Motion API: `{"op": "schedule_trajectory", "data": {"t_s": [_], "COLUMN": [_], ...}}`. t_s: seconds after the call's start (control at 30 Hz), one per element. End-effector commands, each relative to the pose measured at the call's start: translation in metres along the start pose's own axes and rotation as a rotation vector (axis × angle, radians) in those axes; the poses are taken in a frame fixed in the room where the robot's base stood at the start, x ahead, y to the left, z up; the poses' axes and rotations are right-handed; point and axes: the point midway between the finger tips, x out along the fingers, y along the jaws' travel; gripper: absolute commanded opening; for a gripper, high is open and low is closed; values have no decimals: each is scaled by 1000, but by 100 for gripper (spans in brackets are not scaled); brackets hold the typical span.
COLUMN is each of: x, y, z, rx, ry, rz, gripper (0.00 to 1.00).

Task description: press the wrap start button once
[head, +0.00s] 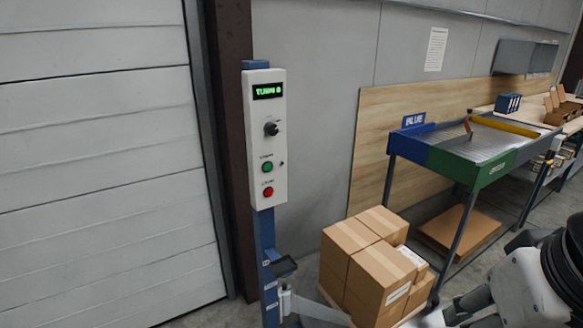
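The wrap control panel is a pale grey box (281,105) on a blue post (267,240). A lit display (268,91) with green characters is at its top. A black knob (271,129) sits below the display. Lower down are a green button (267,168) and, under it, a red button (268,191). Their small labels are too blurred to read, so I cannot read which is marked wrap start. Nothing touches the panel.
Stacked cardboard boxes (378,268) stand right of the post, low down. A blue and green sorting table (487,169) is behind them. A ribbed white door (100,150) is at the left. The space directly before the panel looks clear.

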Motion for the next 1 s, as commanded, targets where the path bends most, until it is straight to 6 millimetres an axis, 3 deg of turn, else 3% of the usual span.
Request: {"op": "schedule_trajectory", "data": {"t_s": [0.03,0.1,0.13,1.0], "x": [0,0,0,0], "y": [0,0,0,0], "z": [0,0,0,0], "rx": [0,0,0,0], "ry": [0,0,0,0], "rz": [0,0,0,0], "gripper": [17,1,0,0]}}
